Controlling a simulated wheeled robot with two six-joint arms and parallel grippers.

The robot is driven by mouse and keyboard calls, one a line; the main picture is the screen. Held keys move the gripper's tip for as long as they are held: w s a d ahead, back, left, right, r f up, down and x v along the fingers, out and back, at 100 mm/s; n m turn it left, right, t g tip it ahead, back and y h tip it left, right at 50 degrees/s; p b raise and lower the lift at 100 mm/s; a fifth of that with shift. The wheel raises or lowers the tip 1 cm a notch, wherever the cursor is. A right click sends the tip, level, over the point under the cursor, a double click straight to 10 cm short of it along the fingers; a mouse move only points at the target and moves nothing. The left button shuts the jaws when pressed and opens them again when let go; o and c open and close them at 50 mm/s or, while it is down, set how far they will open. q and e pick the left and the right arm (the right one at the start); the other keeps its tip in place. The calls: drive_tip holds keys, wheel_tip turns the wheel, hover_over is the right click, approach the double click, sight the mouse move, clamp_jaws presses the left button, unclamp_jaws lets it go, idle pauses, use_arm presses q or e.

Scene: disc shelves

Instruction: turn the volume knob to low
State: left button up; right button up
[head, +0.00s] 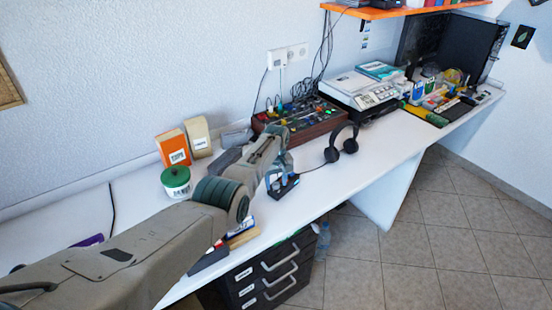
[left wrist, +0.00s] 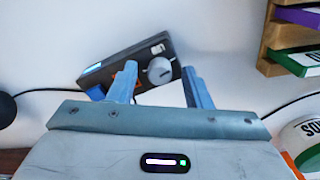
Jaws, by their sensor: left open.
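A small dark box (left wrist: 125,66) with a round grey volume knob (left wrist: 159,71) lies on the white desk in the left wrist view. In the head view the box (head: 288,187) is partly hidden by my gripper and the knob cannot be made out. My left gripper (left wrist: 158,80) is open, with a fingertip on either side of the knob's region in that view. I cannot tell whether the fingers touch the knob. In the head view my left gripper (head: 281,168) is at the box near the desk's front edge. My right gripper does not show.
Black headphones (head: 341,145) lie to the right of the box on the desk (head: 385,140). A mixer-like panel (head: 298,119) stands behind. A green-lidded tin (head: 176,181) and an orange box (head: 173,148) stand to the left. Black drawers (head: 270,272) are below the desk.

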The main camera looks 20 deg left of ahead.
sight(276, 184)
use_arm(q)
drive_tip(key=m, duration=0.6)
drive_tip(key=shift+m+b, duration=0.3)
drive_tip(key=shift+m, duration=0.1)
drive_tip(key=m+b, duration=0.1)
drive_tip(key=m, duration=0.4)
drive_tip(key=shift+f+m, duration=0.1)
drive_tip(key=shift+m, duration=0.2)
drive_tip(key=m+b, duration=0.1)
drive_tip(key=m, duration=0.2)
drive_tip(key=m+b, duration=0.1)
drive_tip(key=m, duration=0.1)
drive_tip(key=shift+m, duration=0.3)
drive_tip(key=m+b, duration=0.3)
drive_tip(key=m, duration=0.1)
drive_tip(key=shift+f, duration=0.15)
wheel_tip(276, 184, up, 11)
drive_tip(key=m, duration=0.1)
drive_tip(key=shift+r+b, duration=0.2)
drive_tip(key=shift+b, duration=0.15)
